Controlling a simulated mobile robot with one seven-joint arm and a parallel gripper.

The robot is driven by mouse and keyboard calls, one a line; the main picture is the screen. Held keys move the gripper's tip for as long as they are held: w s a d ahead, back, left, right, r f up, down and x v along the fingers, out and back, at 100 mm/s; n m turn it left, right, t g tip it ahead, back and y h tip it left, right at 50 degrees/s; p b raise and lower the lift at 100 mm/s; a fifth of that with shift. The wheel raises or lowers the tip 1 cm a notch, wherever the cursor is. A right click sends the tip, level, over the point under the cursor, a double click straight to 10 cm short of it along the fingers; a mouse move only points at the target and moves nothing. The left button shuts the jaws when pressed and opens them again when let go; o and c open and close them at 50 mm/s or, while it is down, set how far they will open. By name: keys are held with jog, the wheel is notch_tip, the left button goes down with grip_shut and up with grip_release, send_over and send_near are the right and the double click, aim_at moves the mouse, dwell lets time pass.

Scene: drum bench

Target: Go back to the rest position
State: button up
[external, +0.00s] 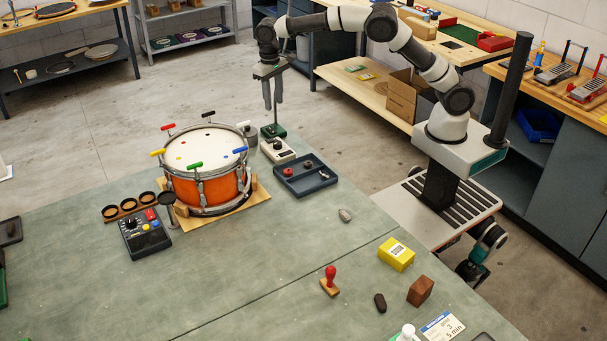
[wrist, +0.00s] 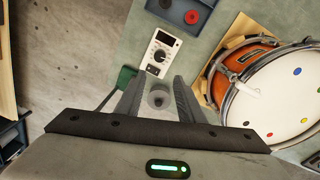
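My gripper (external: 273,104) hangs with its fingers pointing down near the far edge of the bench, behind the drum (external: 207,185). In the external view the grey cylinder (external: 250,133) stands on the bench next to the drum, below and apart from my fingers. The orange drum with a white head (wrist: 280,105) is at the right of the wrist view. My arm arches from its base at the right.
Near the gripper are a green block (external: 273,131), a white dial box (external: 278,150) and a dark tray (external: 305,176). A yellow box (external: 396,253), red-handled stamp (external: 330,282) and brown block (external: 420,291) lie at the front right. Free floor lies behind the bench.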

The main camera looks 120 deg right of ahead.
jog(key=s+a+r+n+t+p, duration=0.2)
jog(key=a+r+n+p, duration=0.15)
jog(key=a+r, duration=1.2)
jog(key=s+a+r+n+t+p, duration=0.1)
jog(key=s+a+r+n, duration=0.15)
jog(key=s+a, duration=0.45)
jog(key=s+a+r+n+t+p, duration=0.15)
jog(key=s+a+n, duration=0.25)
jog(key=a, duration=0.6)
jog(key=s+a+f+n+t, duration=0.2)
jog(key=s+a+f+n, duration=0.15)
jog(key=s+a, duration=0.4)
notch_tip(320, 180, down, 15)
jog(key=s+d+b, duration=0.1)
jog(key=s+b, duration=0.1)
jog(key=b, duration=1.3)
jog(key=shift+d+n, duration=0.25)
jog(key=shift+n, duration=0.2)
jog(key=shift+f, duration=0.15)
